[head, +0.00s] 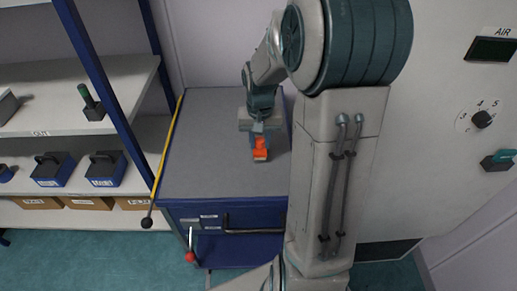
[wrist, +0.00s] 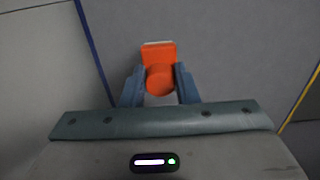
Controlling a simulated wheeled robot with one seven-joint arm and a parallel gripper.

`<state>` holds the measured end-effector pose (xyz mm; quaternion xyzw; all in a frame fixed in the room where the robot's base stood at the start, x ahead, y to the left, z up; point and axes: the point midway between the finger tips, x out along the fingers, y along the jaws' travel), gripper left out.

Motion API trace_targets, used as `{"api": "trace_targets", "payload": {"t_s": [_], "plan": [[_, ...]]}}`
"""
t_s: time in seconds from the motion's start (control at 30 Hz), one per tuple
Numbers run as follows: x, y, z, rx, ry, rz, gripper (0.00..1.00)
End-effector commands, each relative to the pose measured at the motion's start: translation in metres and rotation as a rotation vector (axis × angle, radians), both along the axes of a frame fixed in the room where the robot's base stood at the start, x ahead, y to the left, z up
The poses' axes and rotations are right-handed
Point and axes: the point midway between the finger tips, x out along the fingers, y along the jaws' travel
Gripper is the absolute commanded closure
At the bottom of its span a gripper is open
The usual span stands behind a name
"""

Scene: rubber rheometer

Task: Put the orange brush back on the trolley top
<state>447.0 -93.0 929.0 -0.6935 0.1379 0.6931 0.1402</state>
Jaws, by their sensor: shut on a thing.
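The orange brush (head: 260,153) is between the fingers of my gripper (head: 259,140), over the grey top of the blue trolley (head: 205,160). In the wrist view the brush (wrist: 159,75) shows an orange round part and a flat orange block with a pale edge. My gripper (wrist: 160,92) is shut on it, one finger on each side. The trolley top (wrist: 230,50) fills the background there. I cannot tell whether the brush touches the top or hangs just above it.
A shelf rack (head: 60,115) with blue-black blocks stands at the left. A yellow rod (head: 168,150) with a black knob runs along the trolley's left edge. A machine panel with a dial (head: 481,119) is at the right. The trolley top around the brush is clear.

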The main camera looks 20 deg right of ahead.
Motion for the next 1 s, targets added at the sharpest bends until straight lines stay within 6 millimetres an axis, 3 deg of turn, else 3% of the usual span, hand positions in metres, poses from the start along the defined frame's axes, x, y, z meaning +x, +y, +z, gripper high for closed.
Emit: {"api": "trace_targets", "payload": {"t_s": [0.33,0.63,0.67,0.73,1.0], "plan": [[0.002,0.001,-0.039,0.001,0.002,0.0,0.91],[0.002,0.001,-0.042,0.0,-0.001,-0.001,0.91],[0.002,0.001,-0.043,0.0,0.0,-0.001,0.7],[0.002,0.001,-0.042,0.0,0.0,-0.001,0.51],[0.002,0.001,-0.041,0.0,-0.001,-0.001,0.51]]}}
